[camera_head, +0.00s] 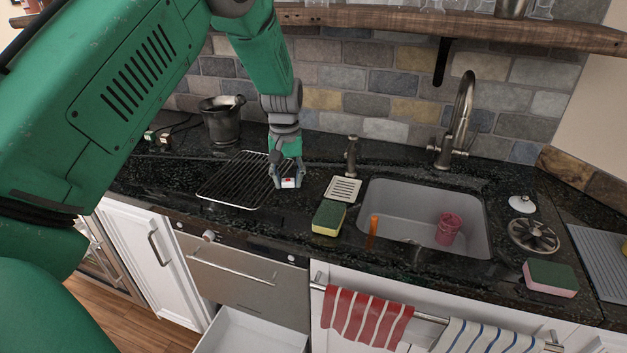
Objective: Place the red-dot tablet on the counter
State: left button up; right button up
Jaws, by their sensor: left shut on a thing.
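The red-dot tablet (288,183) is a small white block with a red mark. It is between the fingers of my left gripper (287,181), which is shut on it. The gripper points down over the dark counter (275,221), at the right edge of the black wire rack. I cannot tell whether the tablet touches the counter. My right gripper is not in view.
A wire rack (238,180) lies to the left, with a dark mortar (222,124) behind it. A yellow-green sponge (329,218) and a soap dish (343,189) are to the right, before the sink (403,203). A drawer (250,335) stands open below.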

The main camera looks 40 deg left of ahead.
aim_at(291, 216)
pick_arm(q)
jog(key=shift+f, duration=0.25)
jog(key=f, duration=0.1)
jog(key=s+d+f, duration=0.1)
jog(key=f, duration=0.1)
jog(key=shift+s+d+f, duration=0.1)
jog(key=f, duration=0.3)
jog(key=f+p, duration=0.1)
jog(key=f, duration=0.1)
jog(key=shift+w+a, duration=0.3)
jog(key=shift+a, duration=0.1)
jog(key=shift+a+f, duration=0.15)
jog(key=o, duration=0.8)
jog(key=shift+o, duration=0.2)
jog(key=shift+d+r, duration=0.2)
jog(key=shift+d, duration=0.25)
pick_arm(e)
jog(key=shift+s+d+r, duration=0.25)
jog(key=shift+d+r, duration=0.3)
pick_arm(q)
notch_tip(291, 216, up, 11)
jog(key=shift+a+f+b, duration=0.1)
jog(key=shift+a+b, duration=0.05)
jog(key=shift+b, duration=0.5)
jog(key=shift+r, duration=0.55)
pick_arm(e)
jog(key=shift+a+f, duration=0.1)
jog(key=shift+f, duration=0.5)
